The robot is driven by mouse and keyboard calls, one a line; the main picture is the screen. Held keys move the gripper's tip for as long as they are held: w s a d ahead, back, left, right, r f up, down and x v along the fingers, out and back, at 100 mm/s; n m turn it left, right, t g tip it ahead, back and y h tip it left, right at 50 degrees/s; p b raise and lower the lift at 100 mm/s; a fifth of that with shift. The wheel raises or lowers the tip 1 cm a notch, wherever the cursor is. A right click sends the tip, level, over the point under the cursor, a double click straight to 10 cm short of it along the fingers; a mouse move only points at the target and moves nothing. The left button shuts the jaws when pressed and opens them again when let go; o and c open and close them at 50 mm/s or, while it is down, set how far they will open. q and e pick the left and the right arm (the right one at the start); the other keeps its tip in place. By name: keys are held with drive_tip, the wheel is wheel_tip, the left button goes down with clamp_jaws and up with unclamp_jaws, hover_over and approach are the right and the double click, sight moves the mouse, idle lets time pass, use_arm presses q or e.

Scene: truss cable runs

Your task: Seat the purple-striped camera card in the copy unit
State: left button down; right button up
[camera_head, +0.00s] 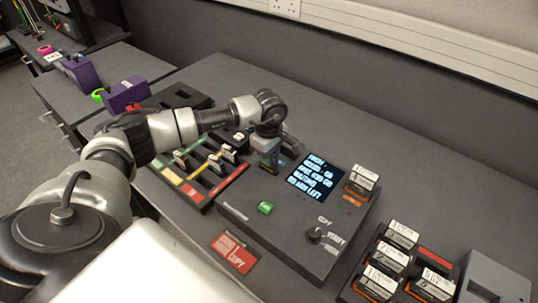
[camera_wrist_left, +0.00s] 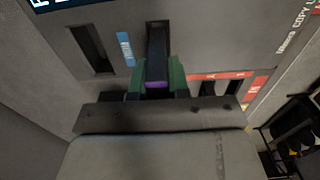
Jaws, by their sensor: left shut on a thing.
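The copy unit (camera_head: 290,235) is a dark grey box with a lit screen, a green button and a knob. My left gripper (camera_head: 268,165) is over its back left part, pointing down. In the left wrist view the green-tipped left gripper (camera_wrist_left: 160,82) is shut on a dark card (camera_wrist_left: 157,68) with a purple stripe at its near end. The card lines up with a dark slot (camera_wrist_left: 156,28) in the unit's face, beside a blue label. I cannot tell how deep the card is. An empty-looking slot (camera_wrist_left: 92,48) is to its left. My right gripper is not in view.
A rack with coloured strips (camera_head: 200,175) holds cards left of the unit. A labelled cartridge (camera_head: 362,180) stands at the unit's right. Several more fill a tray (camera_head: 437,258) at the right, near a grey box (camera_head: 492,280). A red card (camera_head: 234,252) lies in front.

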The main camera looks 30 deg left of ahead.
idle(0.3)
use_arm(q)
drive_tip(key=shift+f+b, duration=0.55)
drive_tip(key=shift+b, duration=0.1)
idle(0.5)
drive_tip(key=shift+f+b, duration=0.25)
drive_tip(key=shift+b, duration=0.05)
drive_tip(key=shift+f+b, duration=0.75)
drive_tip(key=shift+b, duration=0.1)
idle(0.9)
drive_tip(key=c, duration=0.7)
unclamp_jaws()
drive_tip(key=shift+r, duration=0.15)
